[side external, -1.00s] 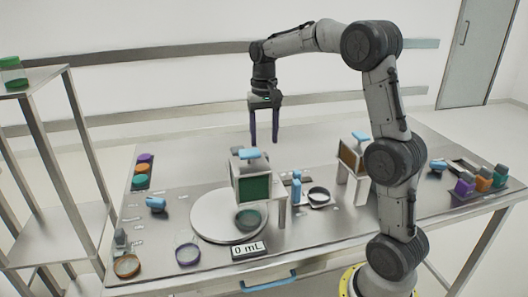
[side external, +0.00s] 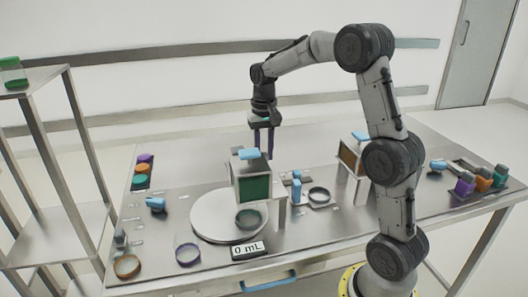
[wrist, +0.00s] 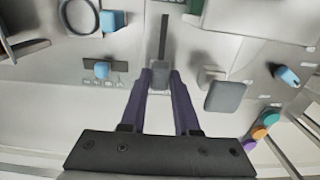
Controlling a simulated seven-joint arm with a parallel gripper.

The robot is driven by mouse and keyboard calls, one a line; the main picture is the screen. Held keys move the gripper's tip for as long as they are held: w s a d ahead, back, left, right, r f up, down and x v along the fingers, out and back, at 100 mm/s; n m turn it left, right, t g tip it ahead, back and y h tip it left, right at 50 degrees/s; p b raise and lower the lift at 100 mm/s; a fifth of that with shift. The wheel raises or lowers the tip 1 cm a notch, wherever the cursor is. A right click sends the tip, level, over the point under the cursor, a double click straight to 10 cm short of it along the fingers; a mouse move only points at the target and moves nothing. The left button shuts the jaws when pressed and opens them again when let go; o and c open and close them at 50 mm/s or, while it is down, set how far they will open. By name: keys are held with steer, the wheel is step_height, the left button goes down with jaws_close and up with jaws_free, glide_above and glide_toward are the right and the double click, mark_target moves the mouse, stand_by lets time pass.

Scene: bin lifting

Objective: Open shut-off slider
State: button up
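My gripper (side external: 264,154) points down behind the dispenser box (side external: 252,188) in the side view. In the wrist view my gripper (wrist: 161,75) has its two purple fingers on either side of a small grey block (wrist: 160,72) at the end of a dark slot (wrist: 163,38). The block looks like a slider handle. The fingers' inner faces appear to meet its sides, with no clear gap. The fingertips are partly hidden behind the box in the side view, and I cannot see labels that name the slider.
A light-blue knob (wrist: 102,70) stands left of my fingers in the wrist view. A grey block on the right (wrist: 225,96) and another blue knob (wrist: 287,76) stand nearby. Colored caps (side external: 142,169) line the table's left edge. A round plate (side external: 205,222) lies below the box.

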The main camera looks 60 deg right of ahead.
jaws_close()
stand_by(0.9)
steer(key=shift+s+a+r, duration=0.1)
steer(key=shift+s+a, duration=0.85)
steer(key=shift+s, duration=0.05)
steer(key=o, duration=0.8)
jaws_free()
step_height(320, 180, up, 14)
